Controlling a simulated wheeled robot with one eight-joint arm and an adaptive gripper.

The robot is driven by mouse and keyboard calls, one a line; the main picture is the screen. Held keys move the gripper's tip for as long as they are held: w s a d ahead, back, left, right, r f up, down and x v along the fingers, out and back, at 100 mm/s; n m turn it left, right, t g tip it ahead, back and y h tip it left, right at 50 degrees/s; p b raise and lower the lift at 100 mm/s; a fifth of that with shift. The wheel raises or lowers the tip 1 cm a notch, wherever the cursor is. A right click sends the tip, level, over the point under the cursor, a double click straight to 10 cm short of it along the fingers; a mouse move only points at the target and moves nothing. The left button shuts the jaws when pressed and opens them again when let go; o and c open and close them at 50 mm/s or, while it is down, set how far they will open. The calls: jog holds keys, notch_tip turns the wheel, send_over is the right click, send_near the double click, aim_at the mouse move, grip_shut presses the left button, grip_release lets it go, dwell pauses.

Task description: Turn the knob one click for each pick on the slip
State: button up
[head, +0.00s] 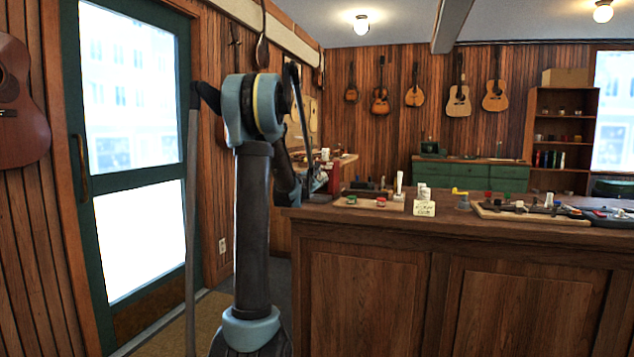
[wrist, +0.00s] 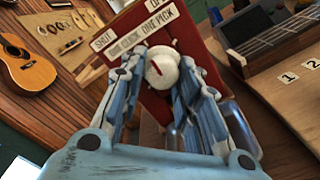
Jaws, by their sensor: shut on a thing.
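A round white knob (wrist: 161,72) with a short red mark sits on a red panel (wrist: 185,35) in the wrist view. The mark slants toward the upper left. The panel's labels read "SHUT" and "ONE CLICK, ONE PICK"; a further label at the top is cut off. My gripper (wrist: 161,78) is shut on the knob, one finger on either side. The red box (head: 335,177) also shows in the head view, partly behind my arm, at the counter's left end. A cream slip (head: 424,208) stands at the counter's front edge; its writing is too small to read.
On the wooden counter (head: 350,222), a tray (head: 350,204) with small red and green items lies left of the slip. Another tray (head: 490,213) with several items lies right.

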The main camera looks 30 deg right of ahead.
jog(key=shift+s+d+m, duration=0.1)
jog(key=shift+d+m, duration=0.05)
jog(key=shift+m, duration=0.15)
jog(key=m, duration=1)
jog(key=shift+r+m+y, duration=0.15)
jog(key=shift+m+y, duration=0.15)
jog(key=shift+y, duration=0.1)
dwell(0.3)
jog(key=o, duration=1)
